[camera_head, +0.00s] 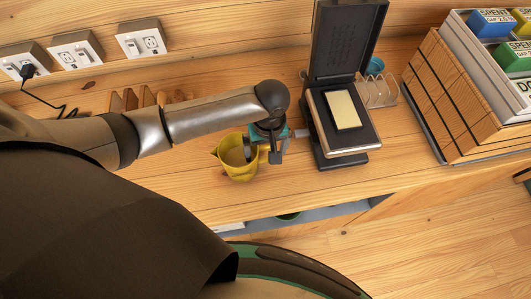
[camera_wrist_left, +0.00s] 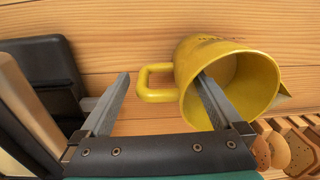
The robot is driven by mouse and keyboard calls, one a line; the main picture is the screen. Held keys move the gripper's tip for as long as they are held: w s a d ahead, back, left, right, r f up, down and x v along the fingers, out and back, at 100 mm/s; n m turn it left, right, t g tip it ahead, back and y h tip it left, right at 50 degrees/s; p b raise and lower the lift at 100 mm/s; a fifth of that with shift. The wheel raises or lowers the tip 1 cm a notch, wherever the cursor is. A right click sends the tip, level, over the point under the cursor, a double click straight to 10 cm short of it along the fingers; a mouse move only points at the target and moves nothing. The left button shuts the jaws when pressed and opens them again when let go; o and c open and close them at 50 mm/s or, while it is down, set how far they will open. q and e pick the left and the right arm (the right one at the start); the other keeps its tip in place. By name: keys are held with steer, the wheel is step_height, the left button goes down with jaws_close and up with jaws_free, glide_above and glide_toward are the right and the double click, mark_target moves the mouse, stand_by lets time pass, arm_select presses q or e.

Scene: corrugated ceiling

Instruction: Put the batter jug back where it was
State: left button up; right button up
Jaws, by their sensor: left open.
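The yellow batter jug (camera_head: 236,172) stands upright on the wooden counter, left of the open black appliance. In the left wrist view the jug (camera_wrist_left: 207,52) has its handle pointing left and its spout right. My left gripper (camera_head: 262,152) is at the jug's handle side with its jaws open. In the wrist view the gripper (camera_wrist_left: 164,77) has one finger reaching over the rim into the jug's mouth. The other finger is outside, left of the handle, so the handle and near wall lie between them. My right gripper is not in view.
The black appliance (camera_head: 362,149) has its lid up and a pale yellow slab (camera_head: 343,108) on its lower plate. A wire rack (camera_head: 378,92) and a wooden crate (camera_head: 447,98) with boxes stand to its right. Wooden pieces (camera_head: 131,100) lie behind my arm. The counter's front edge is close.

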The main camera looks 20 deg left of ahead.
arm_select(q)
step_height(320, 180, up, 9)
steer(key=shift+d+p, duration=0.15)
steer(key=shift+p, duration=0.4)
stand_by(1.0)
